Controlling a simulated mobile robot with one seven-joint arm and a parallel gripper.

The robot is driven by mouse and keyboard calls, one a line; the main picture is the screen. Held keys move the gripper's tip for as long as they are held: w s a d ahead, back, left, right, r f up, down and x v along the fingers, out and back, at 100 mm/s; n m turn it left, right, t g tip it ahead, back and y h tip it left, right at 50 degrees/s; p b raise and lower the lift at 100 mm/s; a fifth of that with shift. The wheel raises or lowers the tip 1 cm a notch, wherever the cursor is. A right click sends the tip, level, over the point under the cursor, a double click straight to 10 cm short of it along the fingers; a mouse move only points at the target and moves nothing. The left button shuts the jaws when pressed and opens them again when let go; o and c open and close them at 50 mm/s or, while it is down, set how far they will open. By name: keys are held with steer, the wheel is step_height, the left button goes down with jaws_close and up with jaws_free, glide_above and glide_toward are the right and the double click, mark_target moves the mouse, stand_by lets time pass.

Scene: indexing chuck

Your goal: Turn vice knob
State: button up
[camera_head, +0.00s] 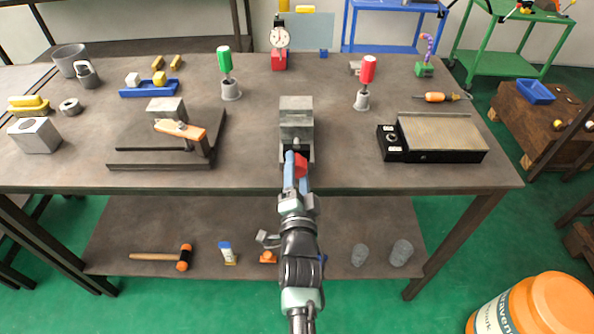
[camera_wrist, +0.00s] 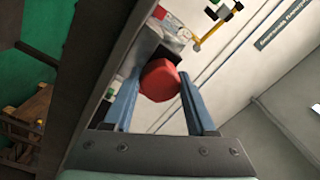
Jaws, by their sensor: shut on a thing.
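The grey vice (camera_head: 296,118) stands at the front middle of the bench. Its red knob (camera_head: 301,164) faces the front edge, toward my arm. My gripper (camera_head: 296,159) reaches in from the front, its blue fingers at the knob. In the wrist view the red, faceted knob (camera_wrist: 160,81) sits between the tips of the two blue fingers (camera_wrist: 157,87), which are shut on it. Part of the vice shows behind the knob as a dark and grey block.
A grey plate with a black control box (camera_head: 432,138) lies to the right. A dark stand with an orange clamp (camera_head: 182,130) is to the left. The bench directly beside the vice is clear.

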stand_by(0.4)
steer(key=o, duration=1.4)
steer(key=shift+c, duration=0.2)
